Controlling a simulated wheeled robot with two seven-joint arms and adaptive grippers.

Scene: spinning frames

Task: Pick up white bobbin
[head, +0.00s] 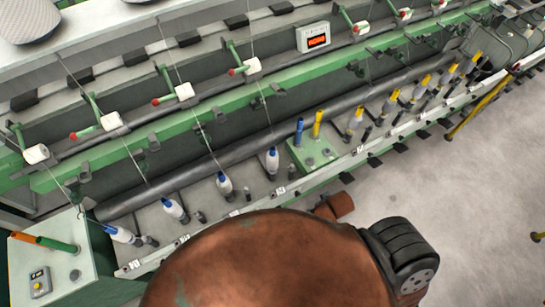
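White rollers (184,91) sit on arms higher on the frame. Which white piece the task means cannot be told. Neither gripper shows.
A large rusty-brown rounded body with a black ribbed part fills the bottom centre, hiding some of the lower rail. A green box (312,154) holds blue and yellow tubes. A left-hand box (85,262) holds orange and green tubes. Grey floor (480,210) is open at right.

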